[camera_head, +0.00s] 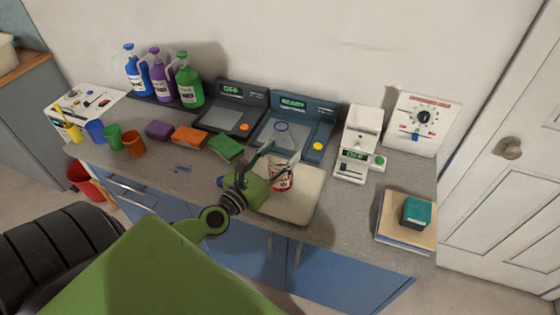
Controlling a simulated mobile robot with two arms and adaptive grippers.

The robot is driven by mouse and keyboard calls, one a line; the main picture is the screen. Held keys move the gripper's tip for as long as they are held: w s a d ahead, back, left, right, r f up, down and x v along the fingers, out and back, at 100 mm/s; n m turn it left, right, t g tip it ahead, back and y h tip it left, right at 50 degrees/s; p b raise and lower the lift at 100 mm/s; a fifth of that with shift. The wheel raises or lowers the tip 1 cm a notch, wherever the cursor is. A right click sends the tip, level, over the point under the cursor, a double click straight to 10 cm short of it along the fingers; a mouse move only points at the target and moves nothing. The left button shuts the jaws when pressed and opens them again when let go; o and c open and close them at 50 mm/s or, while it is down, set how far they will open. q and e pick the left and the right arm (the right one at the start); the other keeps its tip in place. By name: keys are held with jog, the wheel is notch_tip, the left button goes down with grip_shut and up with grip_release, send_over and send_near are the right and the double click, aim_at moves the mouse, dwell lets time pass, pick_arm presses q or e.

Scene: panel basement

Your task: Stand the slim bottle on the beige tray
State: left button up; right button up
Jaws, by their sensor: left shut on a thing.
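A white container with a red label (280,180) shows between the fingers of my left gripper (279,166), which is shut on it. I take it to be the slim bottle; the gripper hides part of it. It is over the back part of the beige tray (300,207), near the front edge of the counter. I cannot tell whether its base touches the tray. My left wrist covers the tray's left side. My right gripper is not in view.
Behind the tray stand a blue device (318,134), a dark device (246,100) and a white device (357,145). Left are green (226,148), orange (189,137) and purple blocks (158,130), cups and large jugs (190,82). A teal box (416,212) sits on a board at right.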

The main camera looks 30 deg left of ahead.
pick_arm(q)
jog(key=shift+f, duration=0.85)
jog(key=shift+f, duration=0.15)
jog(key=o, duration=1.2)
jog(key=shift+s, duration=0.1)
